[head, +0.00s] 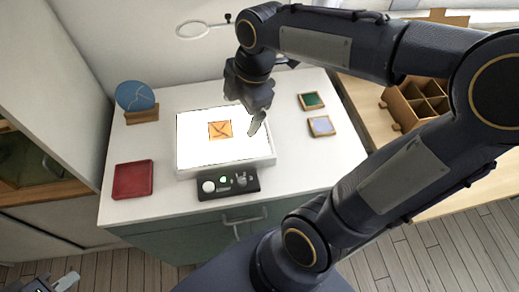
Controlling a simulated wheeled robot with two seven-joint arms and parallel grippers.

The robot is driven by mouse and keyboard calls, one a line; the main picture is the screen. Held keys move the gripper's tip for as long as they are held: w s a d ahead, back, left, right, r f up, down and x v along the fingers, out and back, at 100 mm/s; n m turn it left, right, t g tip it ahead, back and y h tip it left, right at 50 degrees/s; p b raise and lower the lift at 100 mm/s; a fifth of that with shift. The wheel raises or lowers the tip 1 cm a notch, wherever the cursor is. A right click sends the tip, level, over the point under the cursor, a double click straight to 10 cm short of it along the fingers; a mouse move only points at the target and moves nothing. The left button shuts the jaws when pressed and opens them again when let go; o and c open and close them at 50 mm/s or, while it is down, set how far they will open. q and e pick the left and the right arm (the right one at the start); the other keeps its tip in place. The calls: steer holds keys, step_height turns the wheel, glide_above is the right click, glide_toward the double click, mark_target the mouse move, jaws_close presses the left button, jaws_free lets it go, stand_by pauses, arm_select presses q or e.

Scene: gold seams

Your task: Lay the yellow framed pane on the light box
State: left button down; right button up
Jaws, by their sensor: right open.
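The yellow framed pane (220,130) lies flat on the glowing white top of the light box (188,160). It looks orange-yellow with dark crossing lines, and sits near the middle of the lit surface. My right gripper (246,113) is open, just to the right of the pane and above the light box. It appears apart from the pane and holds nothing visible. My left gripper (55,281) is at the bottom left corner, low and away from the table, with its fingers apart and empty.
A green framed pane (311,101) and a pale blue one (321,126) lie right of the light box. A black control panel (228,184) is in front. A red box (133,179) and a blue disc on a stand (135,96) are left. A wooden divided tray (418,103) stands far right.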

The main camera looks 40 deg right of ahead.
steer(key=s+a+f+m+t+y, duration=0.2)
steer(key=s+m, duration=0.9)
steer(key=m, duration=0.7)
steer(key=shift+s+a+f+m+t, duration=0.2)
steer(key=shift+s+a+m+t, duration=0.2)
steer(key=shift+t, duration=0.3)
